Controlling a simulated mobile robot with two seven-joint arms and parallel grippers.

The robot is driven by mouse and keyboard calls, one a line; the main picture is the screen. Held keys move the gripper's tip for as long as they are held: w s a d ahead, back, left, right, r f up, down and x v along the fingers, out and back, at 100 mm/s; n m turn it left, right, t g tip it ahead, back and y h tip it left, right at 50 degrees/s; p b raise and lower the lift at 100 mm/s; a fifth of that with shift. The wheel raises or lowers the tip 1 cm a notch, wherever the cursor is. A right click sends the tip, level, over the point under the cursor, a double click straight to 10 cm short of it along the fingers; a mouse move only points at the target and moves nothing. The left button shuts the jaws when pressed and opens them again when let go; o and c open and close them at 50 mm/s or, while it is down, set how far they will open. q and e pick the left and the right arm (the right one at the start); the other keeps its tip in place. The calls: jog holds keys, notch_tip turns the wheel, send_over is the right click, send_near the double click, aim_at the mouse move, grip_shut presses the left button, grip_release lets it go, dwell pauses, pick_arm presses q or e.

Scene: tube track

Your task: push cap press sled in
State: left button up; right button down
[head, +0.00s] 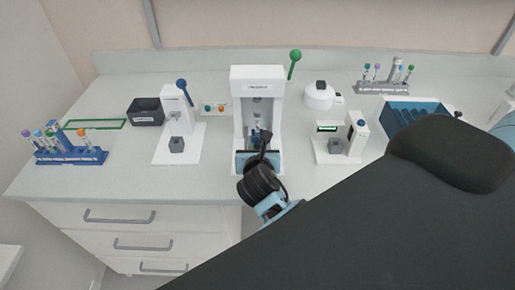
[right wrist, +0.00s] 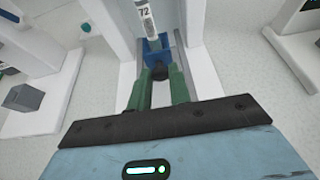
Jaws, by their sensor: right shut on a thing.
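The white cap press (head: 258,82) stands at the middle of the bench, with a green ball lever (head: 295,56) raised at its right. In the right wrist view the blue sled (right wrist: 155,50) sits between the press's rails and carries an upright tube (right wrist: 146,20) labelled 72. A dark knob (right wrist: 160,72) is at the sled's near side. My right gripper (head: 261,146) is at the front of the press; in the right wrist view its green fingers (right wrist: 160,82) are shut on the knob. My arm hides part of the press front. My left gripper is not in view.
A white device with a blue ball lever (head: 181,85) stands left of the press, and one with a small display (head: 327,127) stands right. Tube racks stand at the far left (head: 70,156) and back right (head: 382,88). A blue tray (head: 415,112) is at right.

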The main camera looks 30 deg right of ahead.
aim_at(257, 138)
jog(key=shift+w, duration=0.1)
jog(key=shift+w+d, duration=0.55)
jog(key=shift+w, duration=0.3)
jog(key=shift+w+d, duration=0.55)
jog(key=shift+w, duration=0.3)
jog(key=shift+d, duration=0.1)
jog(key=c, duration=1.8)
grip_release()
jog(key=shift+w, duration=0.1)
jog(key=o, duration=0.5)
jog(key=shift+w, duration=0.15)
jog(key=shift+v, duration=3.95)
